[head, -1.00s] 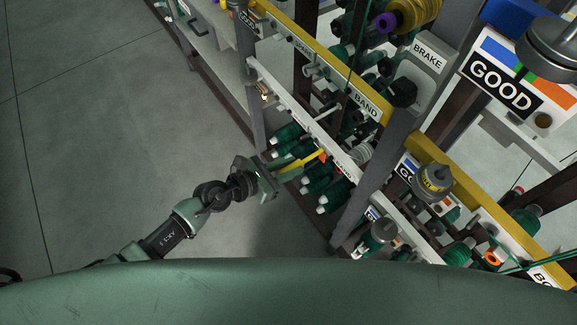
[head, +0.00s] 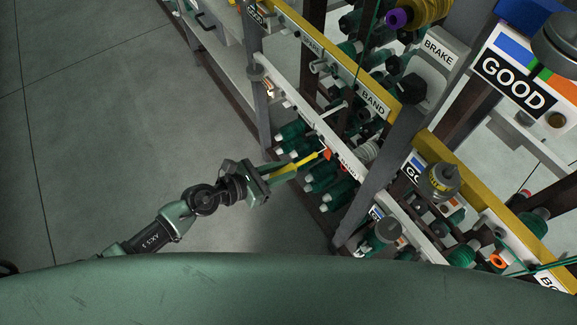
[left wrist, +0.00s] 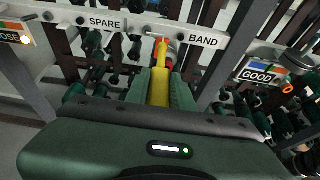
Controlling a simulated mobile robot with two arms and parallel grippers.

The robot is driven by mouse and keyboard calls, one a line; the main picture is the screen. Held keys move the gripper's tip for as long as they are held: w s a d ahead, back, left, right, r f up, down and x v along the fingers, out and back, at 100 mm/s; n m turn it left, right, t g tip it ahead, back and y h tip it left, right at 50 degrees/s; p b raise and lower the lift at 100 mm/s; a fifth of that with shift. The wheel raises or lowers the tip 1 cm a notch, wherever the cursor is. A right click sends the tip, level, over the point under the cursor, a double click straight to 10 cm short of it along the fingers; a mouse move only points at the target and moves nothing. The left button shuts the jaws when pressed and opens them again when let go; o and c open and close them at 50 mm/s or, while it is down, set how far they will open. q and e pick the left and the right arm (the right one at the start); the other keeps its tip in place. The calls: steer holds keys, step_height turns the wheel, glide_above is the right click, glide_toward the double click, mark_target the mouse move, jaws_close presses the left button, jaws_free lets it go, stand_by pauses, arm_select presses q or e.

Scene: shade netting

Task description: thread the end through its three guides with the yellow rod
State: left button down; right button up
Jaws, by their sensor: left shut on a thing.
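My left gripper (head: 268,177) is shut on the yellow rod (head: 298,164), in front of the rack of dark green bobbins. The rod points right, toward the rack's lower white rail near a BAND label. In the left wrist view the rod (left wrist: 160,86) stands out between the fingers, and its thin orange tip (left wrist: 161,44) is between the SPARE and BAND labels. A small orange-red piece (head: 327,155) shows by the rod's tip in the head view. I cannot tell whether the tip touches anything. The end and the three guides cannot be told apart. My right gripper is out of view.
A grey post (head: 395,143) with a BRAKE box (head: 429,73) stands right of the rod. A GOOD sign (head: 515,82) is farther right. A dark green strand (head: 371,35) runs down at the top. The floor left of the rack is clear.

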mark_target(297, 165)
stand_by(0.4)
arm_select(q)
steer(key=shift+w+d+f+m+g+h+b, duration=0.1)
steer(key=shift+w+d+m+g+h+b, duration=0.25)
steer(key=shift+b, duration=0.35)
steer(key=shift+w+d+m+g+h+b, duration=0.15)
steer(key=shift+d+m+g+b, duration=0.15)
steer(key=shift+d+b, duration=0.35)
steer(key=shift+w+d+m+g+h+b, duration=0.2)
steer(key=shift+d+m+g+b, duration=0.25)
steer(key=shift+b, duration=0.25)
steer(key=shift+w+d+m+g+h+b, duration=0.2)
steer(key=shift+d+m+g+b, duration=0.15)
steer(key=shift+b, duration=0.35)
steer(key=shift+d, duration=0.15)
steer(key=shift+s+a+b, duration=0.2)
steer(key=shift+s+a, duration=0.4)
steer(key=shift+a, duration=0.25)
steer(key=shift+s+a+b, duration=0.15)
steer(key=shift+s+a, duration=0.45)
steer(key=shift+a, duration=0.2)
steer(key=shift+r, duration=0.2)
